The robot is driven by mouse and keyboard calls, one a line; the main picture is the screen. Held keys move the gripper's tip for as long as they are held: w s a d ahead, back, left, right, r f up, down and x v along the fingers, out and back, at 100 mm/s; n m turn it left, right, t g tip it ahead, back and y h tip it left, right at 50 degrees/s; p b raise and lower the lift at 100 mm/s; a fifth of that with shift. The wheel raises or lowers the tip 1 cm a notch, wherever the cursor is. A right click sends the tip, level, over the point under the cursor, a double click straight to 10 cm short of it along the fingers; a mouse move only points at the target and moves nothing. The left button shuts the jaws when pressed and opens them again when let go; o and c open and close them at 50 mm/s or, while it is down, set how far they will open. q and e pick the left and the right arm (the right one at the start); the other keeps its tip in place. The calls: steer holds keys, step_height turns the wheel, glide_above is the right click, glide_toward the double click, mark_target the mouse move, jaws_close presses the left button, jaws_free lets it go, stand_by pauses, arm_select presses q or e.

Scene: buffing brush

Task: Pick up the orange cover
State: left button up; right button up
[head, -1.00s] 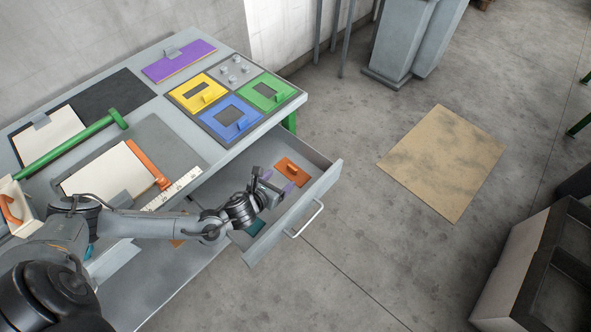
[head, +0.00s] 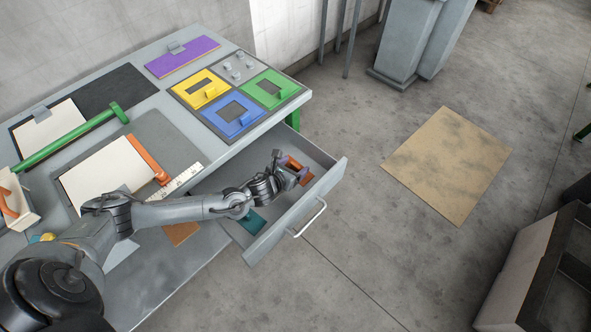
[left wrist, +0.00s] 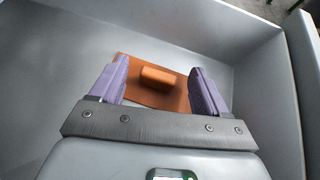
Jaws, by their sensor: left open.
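The orange cover (head: 306,177) lies flat in the open drawer (head: 328,192), toward its far right end. It is a plate with a raised block-shaped handle. In the left wrist view, the orange cover (left wrist: 158,79) shows between and beyond the two purple fingers of my left gripper (left wrist: 157,82). The fingers stand apart on either side of the handle, with nothing held. In the head view, my left gripper (head: 291,170) is inside the drawer and partly hides the cover. Whether the fingers touch the plate cannot be told. My right gripper is not in view.
A teal piece (head: 252,221) also lies in the drawer. The drawer walls rise close around my gripper. On the table above are yellow (head: 201,89), blue (head: 232,114) and green (head: 270,88) covers in a grey panel with one uncovered corner. A purple board (head: 182,56) lies behind.

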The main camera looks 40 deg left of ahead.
arm_select(q)
steer(key=c, duration=1.1)
